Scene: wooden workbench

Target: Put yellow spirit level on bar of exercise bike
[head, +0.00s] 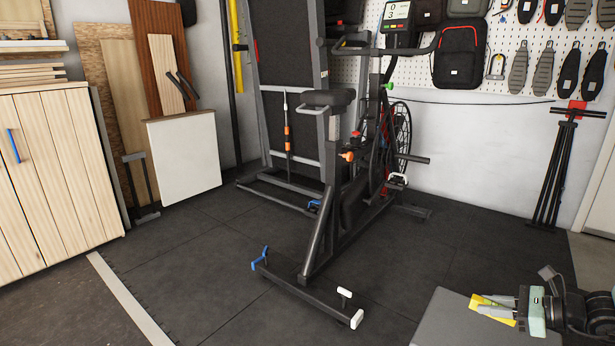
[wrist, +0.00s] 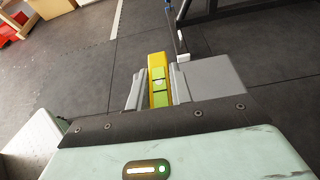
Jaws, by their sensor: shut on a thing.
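The yellow spirit level (head: 478,300) is at the lower right of the head view. My gripper (head: 490,306) is shut on it. In the wrist view the level (wrist: 157,66), with green vial windows, stands between the two grey fingers of my gripper (wrist: 156,80). The exercise bike (head: 341,195) stands on the floor in the middle of the head view, well left of and beyond my gripper. Its low floor bar (head: 300,293) has blue and white end pieces. Its handlebar (head: 420,48) is at the top, below a small display. The lower end of the level is hidden by my gripper.
A dark rack (head: 285,40) stands close behind the bike. A wooden cabinet (head: 50,180) is at the left, with boards leaning beside it. A folded black stand (head: 560,170) leans at the right wall. Dark floor tiles (head: 200,270) are clear in front of the bike.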

